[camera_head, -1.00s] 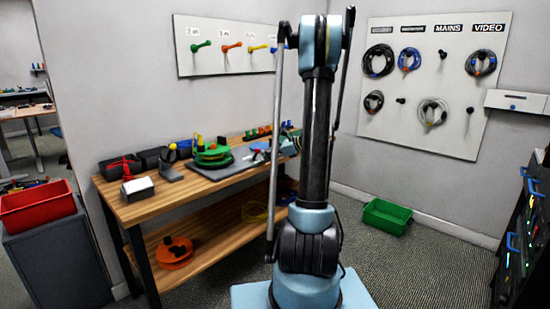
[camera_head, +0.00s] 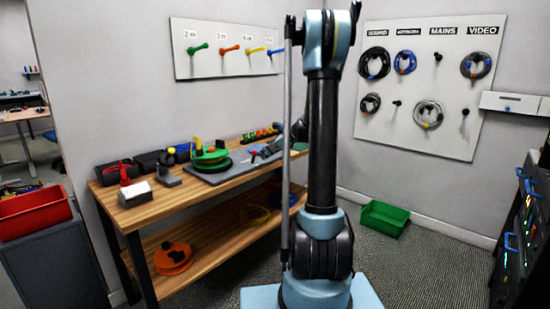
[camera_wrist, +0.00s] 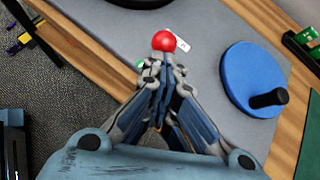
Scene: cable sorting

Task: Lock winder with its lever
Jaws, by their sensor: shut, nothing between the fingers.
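The lever's red ball knob (camera_wrist: 164,41) shows in the wrist view, just beyond my fingertips. My gripper (camera_wrist: 162,76) is shut and empty, with its tips close to the knob; I cannot tell whether they touch it. A blue disc with a black crank knob (camera_wrist: 240,75), apparently part of the winder, lies to the right of my gripper on the grey board (camera_wrist: 210,18). The lever's shaft is hidden behind my fingers. In the head view the blue part (camera_head: 262,150) is small on the bench, partly crowded by my arm.
A green reel (camera_head: 211,157) stands on the left part of the board. Black bins (camera_head: 147,162) and a white box (camera_head: 135,194) are on the wooden bench (camera_head: 160,208). A green crate (camera_head: 384,218) is on the floor. Cables hang on the wall panel.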

